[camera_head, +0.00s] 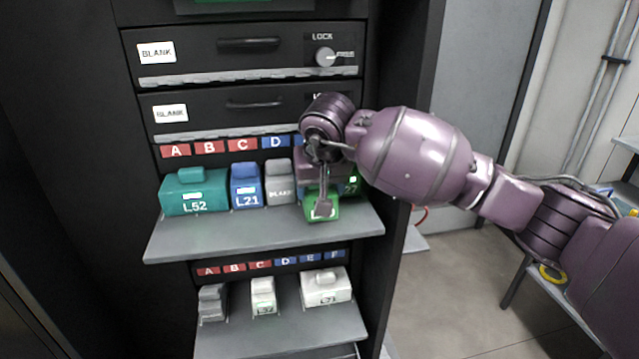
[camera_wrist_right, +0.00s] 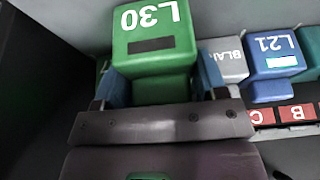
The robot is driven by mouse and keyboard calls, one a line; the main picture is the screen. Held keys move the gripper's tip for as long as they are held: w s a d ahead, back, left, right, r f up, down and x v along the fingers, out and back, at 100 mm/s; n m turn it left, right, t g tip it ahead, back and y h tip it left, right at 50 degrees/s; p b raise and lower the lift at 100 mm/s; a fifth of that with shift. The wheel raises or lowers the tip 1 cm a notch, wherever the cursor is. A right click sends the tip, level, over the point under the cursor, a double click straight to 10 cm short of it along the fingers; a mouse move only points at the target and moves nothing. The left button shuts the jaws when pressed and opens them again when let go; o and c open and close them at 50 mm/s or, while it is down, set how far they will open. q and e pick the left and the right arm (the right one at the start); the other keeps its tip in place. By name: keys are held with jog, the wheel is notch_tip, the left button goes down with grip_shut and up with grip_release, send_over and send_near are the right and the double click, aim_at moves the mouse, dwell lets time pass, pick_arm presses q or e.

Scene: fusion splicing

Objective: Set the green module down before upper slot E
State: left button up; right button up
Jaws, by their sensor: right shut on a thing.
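My right gripper (camera_head: 322,185) is shut on the green module (camera_head: 322,212), at the front of the upper shelf, right of the grey BLANK module. In the right wrist view the module (camera_wrist_right: 152,42), marked L30, sits between the two fingers of my right gripper (camera_wrist_right: 158,85). I cannot tell whether its underside touches the shelf. The upper slot labels A to D show; the E label is hidden behind my right wrist. My left gripper is not in view.
The upper shelf (camera_head: 185,245) also holds a teal L52 module (camera_head: 192,192), a blue L21 module (camera_head: 246,187) and a grey BLANK module (camera_head: 280,184). Another green part (camera_head: 353,183) shows right of the gripper. A lower shelf (camera_head: 240,340) holds a grey module and two white ones.

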jog(key=shift+f, duration=0.15)
jog(key=o, duration=1)
jog(key=shift+o, duration=0.2)
jog(key=shift+r, duration=0.45)
jog(key=a+b+v, duration=0.1)
jog(key=v, duration=1)
jog(key=shift+s+d+r, duration=0.15)
jog(key=shift+s+d, duration=0.05)
jog(key=shift+d, duration=0.25)
